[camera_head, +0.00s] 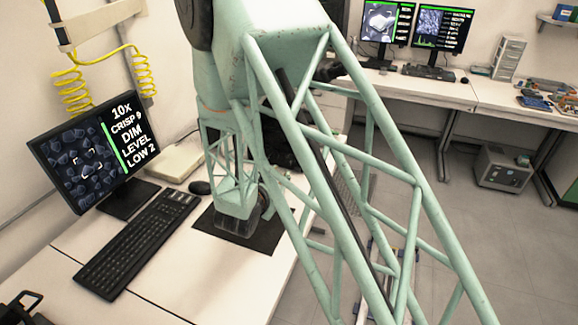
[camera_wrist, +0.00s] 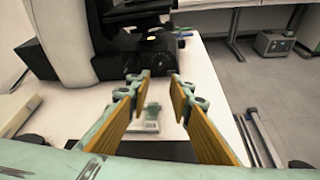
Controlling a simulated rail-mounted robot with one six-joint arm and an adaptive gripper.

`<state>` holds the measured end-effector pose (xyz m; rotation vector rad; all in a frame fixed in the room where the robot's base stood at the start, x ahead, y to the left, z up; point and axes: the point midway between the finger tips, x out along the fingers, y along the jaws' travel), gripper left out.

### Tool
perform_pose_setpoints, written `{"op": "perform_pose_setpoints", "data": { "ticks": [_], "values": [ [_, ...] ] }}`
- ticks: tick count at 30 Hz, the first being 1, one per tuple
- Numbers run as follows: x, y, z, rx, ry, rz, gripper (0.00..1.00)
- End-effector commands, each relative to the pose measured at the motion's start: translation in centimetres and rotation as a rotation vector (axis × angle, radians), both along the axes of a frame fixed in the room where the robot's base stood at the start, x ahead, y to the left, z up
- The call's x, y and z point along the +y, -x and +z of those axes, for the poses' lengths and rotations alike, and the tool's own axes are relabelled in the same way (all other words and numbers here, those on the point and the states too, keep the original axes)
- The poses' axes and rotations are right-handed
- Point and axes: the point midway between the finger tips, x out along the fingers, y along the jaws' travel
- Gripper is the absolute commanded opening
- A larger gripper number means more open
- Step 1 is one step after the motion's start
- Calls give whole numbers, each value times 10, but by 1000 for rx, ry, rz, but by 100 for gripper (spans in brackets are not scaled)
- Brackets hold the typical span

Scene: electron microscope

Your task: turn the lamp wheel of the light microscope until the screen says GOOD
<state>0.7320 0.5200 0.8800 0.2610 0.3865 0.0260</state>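The screen (camera_head: 92,150) at the left of the head view reads 10X, CRISP 9, DIM, LEVEL, LOW 2 beside a dim picture of grains. In the wrist view the light microscope shows as a pale stand (camera_wrist: 65,45) and a black lower body (camera_wrist: 150,55) with dark round knobs low on its front. I cannot tell which knob is the lamp wheel. My gripper (camera_wrist: 162,75) is open, with a clear gap between its two fingers. Its tips point at the front of the black body, and nothing is held.
A black keyboard (camera_head: 138,243) and a mouse (camera_head: 200,187) lie on the white desk (camera_head: 185,285). A dark mat (camera_head: 245,230) lies beneath my arm. Benches with two more screens stand at the back right. The grey floor (camera_head: 480,240) to the right is largely open.

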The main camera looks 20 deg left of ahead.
Motion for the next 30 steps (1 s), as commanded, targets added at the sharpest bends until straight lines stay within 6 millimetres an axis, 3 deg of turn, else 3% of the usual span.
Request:
{"op": "perform_pose_setpoints", "data": {
  "ticks": [14,30],
  "values": [
    [0,-10,-5,1,-2,-3,20],
    [5,-70,-30,2,-3,-3,20]
  ]
}}
